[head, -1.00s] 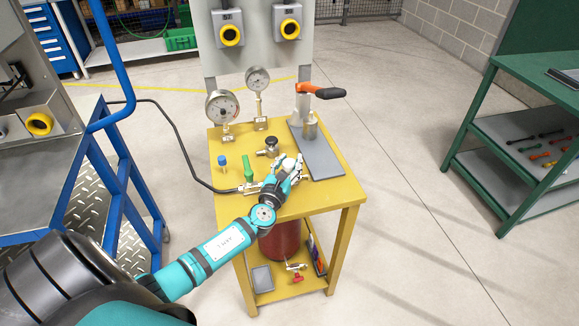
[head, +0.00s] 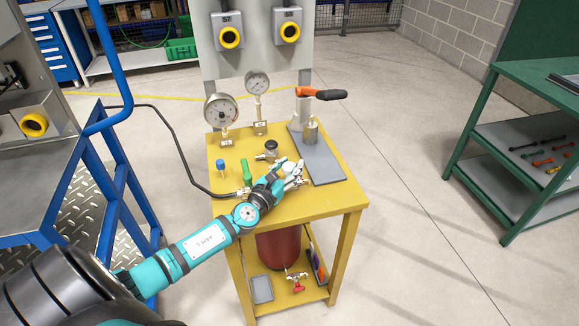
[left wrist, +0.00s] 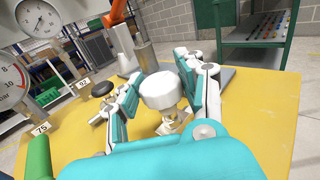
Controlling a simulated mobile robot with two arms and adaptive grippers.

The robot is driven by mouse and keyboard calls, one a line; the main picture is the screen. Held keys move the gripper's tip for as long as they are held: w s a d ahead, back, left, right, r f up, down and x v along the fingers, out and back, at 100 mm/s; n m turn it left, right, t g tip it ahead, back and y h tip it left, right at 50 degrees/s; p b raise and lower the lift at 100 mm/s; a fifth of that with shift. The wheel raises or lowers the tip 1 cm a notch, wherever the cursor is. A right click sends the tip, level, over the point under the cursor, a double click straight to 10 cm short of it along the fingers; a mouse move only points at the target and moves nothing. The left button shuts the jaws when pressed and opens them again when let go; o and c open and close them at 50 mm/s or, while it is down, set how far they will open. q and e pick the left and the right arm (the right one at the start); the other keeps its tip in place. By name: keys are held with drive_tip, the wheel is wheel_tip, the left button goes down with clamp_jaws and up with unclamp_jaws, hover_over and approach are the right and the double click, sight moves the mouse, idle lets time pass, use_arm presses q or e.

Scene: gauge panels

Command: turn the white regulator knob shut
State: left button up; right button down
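The white regulator knob (left wrist: 162,90) stands in the middle of the left wrist view, on a pale metal fitting above the yellow table. My left gripper (left wrist: 159,68) is open around it, one finger on each side. A gap shows between the knob and the left finger; the right finger is close to it, and I cannot tell if it touches. In the head view my left gripper (head: 292,171) is over the table's front middle and mostly covers the knob. My right gripper is not in view.
The yellow table (head: 310,206) also bears two gauges (head: 221,111), a black knob (head: 271,145), a green handle (head: 246,172), a blue-capped fitting (head: 221,166) and an orange lever (head: 320,94) above a grey plate (head: 318,158). A blue cart (head: 110,190) stands left.

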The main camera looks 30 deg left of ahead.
use_arm(q)
drive_tip(key=o, duration=0.4)
drive_tip(key=shift+c, duration=0.2)
drive_tip(key=s, duration=1.2)
drive_tip(key=shift+d, duration=0.4)
